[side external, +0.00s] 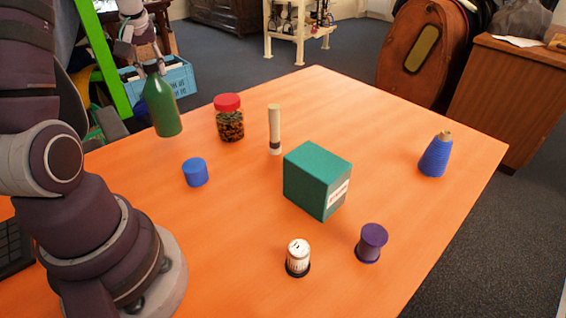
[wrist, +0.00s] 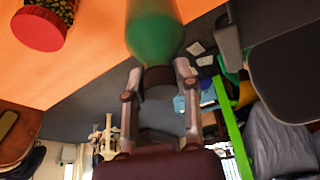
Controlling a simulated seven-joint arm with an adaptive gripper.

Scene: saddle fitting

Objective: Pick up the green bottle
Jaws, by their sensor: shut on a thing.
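The green bottle (side external: 162,106) is upright near the table's back left edge in the side external view. My gripper (side external: 151,67) comes down from above and is shut on the bottle's dark neck. In the wrist view, the two fingers of my gripper (wrist: 158,72) stand on either side of the neck, and the green bottle (wrist: 155,32) extends out of the top of the picture. Its base is hidden there. I cannot tell whether the base touches the table.
On the orange table (side external: 330,100), a red-lidded jar (side external: 229,119) stands just right of the bottle. A blue cylinder (side external: 195,172), a pale stick (side external: 274,130), a green box (side external: 317,180), a white-and-black can (side external: 298,257), a purple spool (side external: 371,242) and a blue cone (side external: 435,155) stand apart.

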